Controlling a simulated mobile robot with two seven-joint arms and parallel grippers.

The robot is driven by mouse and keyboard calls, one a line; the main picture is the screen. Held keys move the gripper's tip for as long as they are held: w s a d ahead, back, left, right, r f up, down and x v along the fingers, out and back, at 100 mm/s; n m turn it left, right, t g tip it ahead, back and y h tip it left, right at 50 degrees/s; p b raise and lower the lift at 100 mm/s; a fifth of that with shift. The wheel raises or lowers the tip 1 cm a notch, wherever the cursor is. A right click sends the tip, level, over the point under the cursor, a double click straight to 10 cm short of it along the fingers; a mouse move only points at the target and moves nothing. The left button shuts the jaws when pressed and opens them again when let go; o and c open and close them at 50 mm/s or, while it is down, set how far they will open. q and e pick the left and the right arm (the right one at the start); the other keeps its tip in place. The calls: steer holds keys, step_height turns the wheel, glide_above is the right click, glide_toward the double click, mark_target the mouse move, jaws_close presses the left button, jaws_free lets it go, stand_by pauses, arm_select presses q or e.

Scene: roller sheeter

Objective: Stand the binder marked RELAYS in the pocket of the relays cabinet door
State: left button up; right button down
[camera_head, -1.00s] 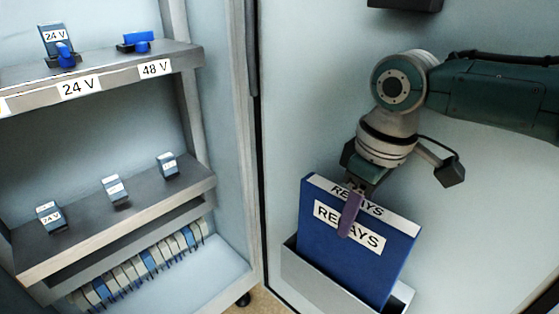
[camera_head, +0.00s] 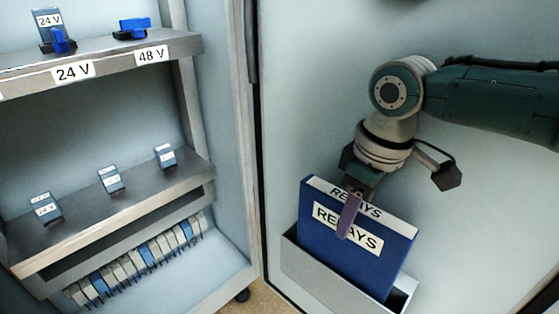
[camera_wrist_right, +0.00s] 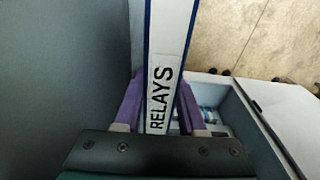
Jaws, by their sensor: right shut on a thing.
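The blue binder marked RELAYS (camera_head: 345,260) stands, slightly tilted, with its lower part inside the grey pocket (camera_head: 325,275) on the cabinet door (camera_head: 310,110). The pocket's front wall hides the binder's bottom, so I cannot tell whether it touches the pocket floor. My right gripper (camera_head: 350,210) is shut on the binder's top edge, with one purple finger over the front label. In the right wrist view, the white labelled spine (camera_wrist_right: 165,70) lies between the two purple fingers of the right gripper (camera_wrist_right: 158,110). My left gripper is not in view.
The open cabinet on the left has an upper shelf (camera_head: 110,64) labelled 24 V and 48 V and a lower shelf (camera_head: 130,200) with several small relays. A row of terminal blocks (camera_head: 140,262) sits below. The door face around my right arm is clear.

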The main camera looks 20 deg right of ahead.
mark_target(362, 207)
steer(key=shift+f+b, duration=1.45)
steer(key=shift+f, duration=0.6)
steer(key=shift+c, duration=2)
jaws_free()
steer(key=r+p, duration=0.1)
steer(key=r, duration=0.2)
steer(key=r+p, duration=0.2)
steer(key=r, duration=0.1)
steer(key=s+r+p, duration=0.1)
steer(key=r, duration=0.2)
steer(key=shift+d, duration=0.25)
steer(key=shift+r+p, duration=0.3)
steer(key=shift+r, duration=0.2)
